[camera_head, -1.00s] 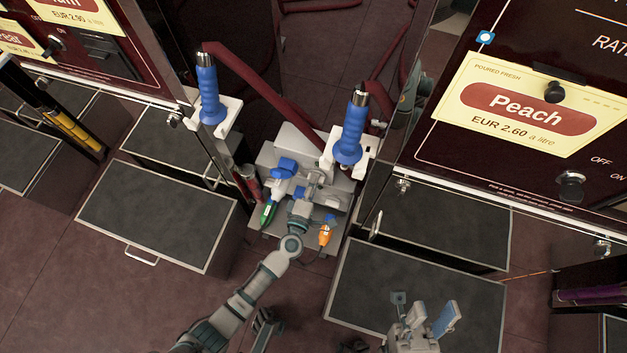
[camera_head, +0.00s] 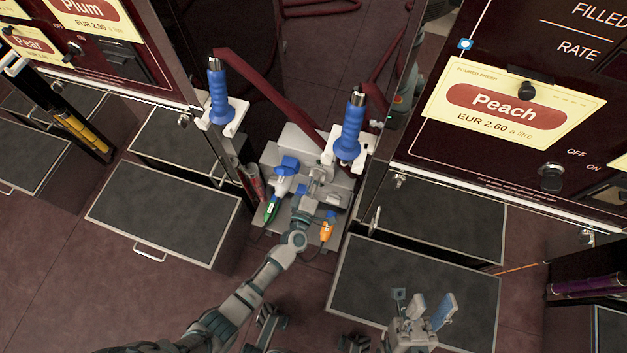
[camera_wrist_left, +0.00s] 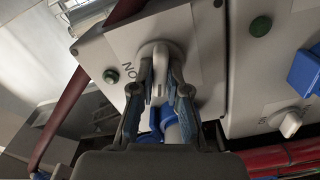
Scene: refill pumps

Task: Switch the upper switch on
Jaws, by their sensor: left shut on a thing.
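A grey control box (camera_head: 290,148) stands on the floor between the two refill pumps. My left gripper (camera_head: 314,186) reaches it. In the left wrist view my left gripper (camera_wrist_left: 158,98) is shut on a white rotary switch knob (camera_wrist_left: 158,60) on a pale panel, with a blue-padded finger on either side. The letters "ON" show upside down beside this knob. A second white knob (camera_wrist_left: 290,122) sits on the neighbouring panel. I cannot tell from the lettering which switch is the upper one. My right gripper (camera_head: 424,312) is open and empty, low at the right.
Blue plugs (camera_head: 287,165), a green plug (camera_head: 271,210) and an orange plug (camera_head: 326,232) are close around my left gripper. Two blue-handled nozzles (camera_head: 219,95) (camera_head: 350,130) hang in white holders above. Dark-red hoses (camera_head: 262,85) run behind.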

